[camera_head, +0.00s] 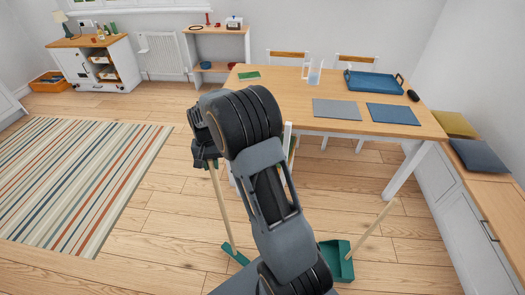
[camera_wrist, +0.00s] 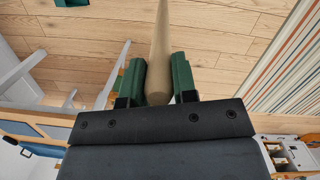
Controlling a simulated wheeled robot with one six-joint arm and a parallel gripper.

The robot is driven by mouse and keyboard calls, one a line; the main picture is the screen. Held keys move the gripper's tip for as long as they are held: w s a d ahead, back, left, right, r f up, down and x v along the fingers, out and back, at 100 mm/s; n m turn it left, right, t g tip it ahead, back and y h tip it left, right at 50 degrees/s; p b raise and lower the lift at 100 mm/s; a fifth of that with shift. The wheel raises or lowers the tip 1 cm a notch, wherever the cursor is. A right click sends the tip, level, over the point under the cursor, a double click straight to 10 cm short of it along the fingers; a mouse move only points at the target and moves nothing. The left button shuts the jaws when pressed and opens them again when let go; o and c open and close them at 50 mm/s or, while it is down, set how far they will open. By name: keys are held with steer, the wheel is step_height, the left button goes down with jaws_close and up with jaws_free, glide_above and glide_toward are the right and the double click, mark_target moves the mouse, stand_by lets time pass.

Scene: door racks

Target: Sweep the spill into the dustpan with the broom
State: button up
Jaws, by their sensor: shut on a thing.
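The broom (camera_head: 220,205) has a pale wooden handle and a green head, which is low at the floor. My gripper (camera_head: 207,160) is shut on the upper part of the handle, which stands slightly tilted. In the wrist view the handle (camera_wrist: 160,45) lies between the two green fingers of my gripper (camera_wrist: 157,77). The green dustpan (camera_head: 341,268) sits on the floor to the right of the broom head, partly hidden by my arm, with its wooden handle leaning up right. It also shows at the top edge of the wrist view (camera_wrist: 72,3). I cannot make out the spill.
A wooden table (camera_head: 285,95) with a blue tray (camera_head: 373,84) and grey mats stands beyond my arm. A striped rug (camera_head: 75,180) lies at left. A white bench (camera_head: 465,215) with cushions runs along the right. The plank floor between rug and broom is clear.

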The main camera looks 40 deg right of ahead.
steer(key=s+d+m+b, duration=0.1)
steer(key=s+d+m, duration=0.3)
steer(key=d+m, duration=0.2)
steer(key=s+d+m+t+y+b, duration=0.1)
steer(key=s+d+m, duration=0.2)
steer(key=d+m, duration=0.3)
steer(key=shift+s+d+r+b, duration=0.3)
steer(key=shift+s+d+r, duration=0.15)
steer(key=shift+d, duration=2.15)
